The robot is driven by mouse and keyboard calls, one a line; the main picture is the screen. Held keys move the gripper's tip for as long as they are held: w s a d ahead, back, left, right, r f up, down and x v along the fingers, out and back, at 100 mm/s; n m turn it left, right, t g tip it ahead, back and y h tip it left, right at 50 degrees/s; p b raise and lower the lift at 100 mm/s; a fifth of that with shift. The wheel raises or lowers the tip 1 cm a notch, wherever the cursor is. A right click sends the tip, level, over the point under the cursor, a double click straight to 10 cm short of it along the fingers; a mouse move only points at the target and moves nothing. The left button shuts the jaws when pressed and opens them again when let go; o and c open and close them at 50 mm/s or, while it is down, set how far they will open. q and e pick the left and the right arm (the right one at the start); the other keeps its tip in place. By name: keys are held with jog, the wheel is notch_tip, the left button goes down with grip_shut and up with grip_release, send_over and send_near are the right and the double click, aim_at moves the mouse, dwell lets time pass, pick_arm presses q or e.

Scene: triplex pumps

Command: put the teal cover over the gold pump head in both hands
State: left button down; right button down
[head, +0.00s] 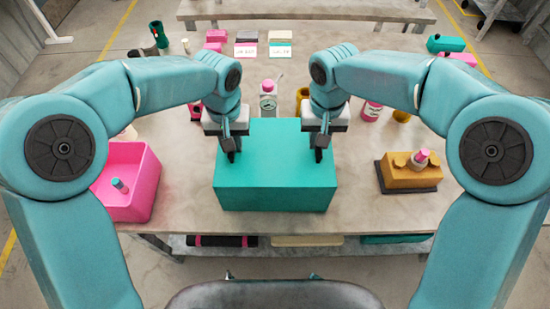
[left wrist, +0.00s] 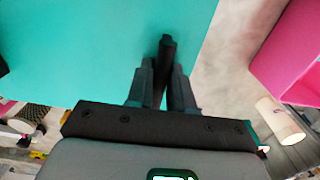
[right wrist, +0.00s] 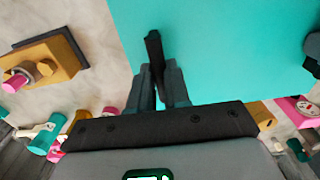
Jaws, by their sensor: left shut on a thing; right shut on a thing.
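The teal cover (head: 275,180) is a large box in the middle of the table in the head view. It also fills much of the left wrist view (left wrist: 80,50) and right wrist view (right wrist: 230,60). My left gripper (head: 232,152) is shut on a dark grip at its left side, and my right gripper (head: 319,152) on one at its right side. I cannot tell whether the cover touches the table. The gold pump head (head: 398,180) sits uncovered on a dark base to the right, apart from the cover. A pink-topped piece (head: 421,156) stands on it.
A pink open bin (head: 148,190) with a small capped piece inside stands at the left. A gauge (head: 268,103), a pink jar (head: 372,110) and gold parts stand behind the cover. Bare table (head: 360,200) lies between the cover and the gold pump head.

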pick_arm(q)
jog(key=shift+r, duration=0.15)
pick_arm(e)
jog(key=shift+r, duration=0.1)
